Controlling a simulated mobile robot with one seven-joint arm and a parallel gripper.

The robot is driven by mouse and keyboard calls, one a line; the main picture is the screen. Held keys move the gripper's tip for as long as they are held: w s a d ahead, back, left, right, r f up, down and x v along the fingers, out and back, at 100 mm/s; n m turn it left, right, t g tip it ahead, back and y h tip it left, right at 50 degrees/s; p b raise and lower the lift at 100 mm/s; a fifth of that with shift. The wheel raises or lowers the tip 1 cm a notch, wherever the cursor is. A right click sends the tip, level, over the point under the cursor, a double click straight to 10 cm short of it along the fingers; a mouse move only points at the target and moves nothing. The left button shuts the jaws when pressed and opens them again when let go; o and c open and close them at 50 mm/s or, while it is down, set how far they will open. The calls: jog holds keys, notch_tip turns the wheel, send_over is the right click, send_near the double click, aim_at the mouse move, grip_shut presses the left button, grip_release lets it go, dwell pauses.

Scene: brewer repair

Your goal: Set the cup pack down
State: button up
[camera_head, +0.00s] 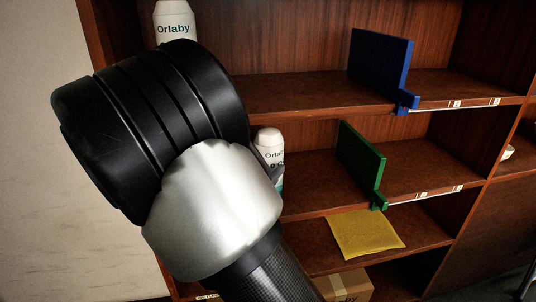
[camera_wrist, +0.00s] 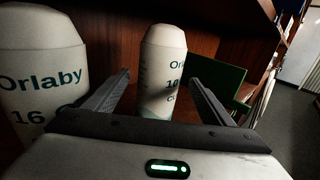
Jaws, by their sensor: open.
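Two white cup packs with rounded tops and green "Orlaby" print show in the wrist view. One cup pack (camera_wrist: 165,60) stands upright between and beyond the fingertips of my gripper (camera_wrist: 158,78), with a gap visible on each side. My gripper is open, its two dark fingers spread. The second cup pack (camera_wrist: 38,75) stands close by, left of the left finger. In the head view a cup pack (camera_head: 268,142) shows on the middle shelf, partly hidden by my arm. My arm hides most of the gripper there. The bases of the packs are hidden.
Another white Orlaby pack (camera_head: 172,20) stands on the upper shelf. A green divider (camera_head: 360,160) is right of the middle-shelf pack, also in the wrist view (camera_wrist: 218,80). A blue divider (camera_head: 380,60) stands above. A yellow cloth (camera_head: 365,235) and cardboard box (camera_head: 345,285) are lower.

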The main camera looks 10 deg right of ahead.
jog(key=shift+v, duration=1.25)
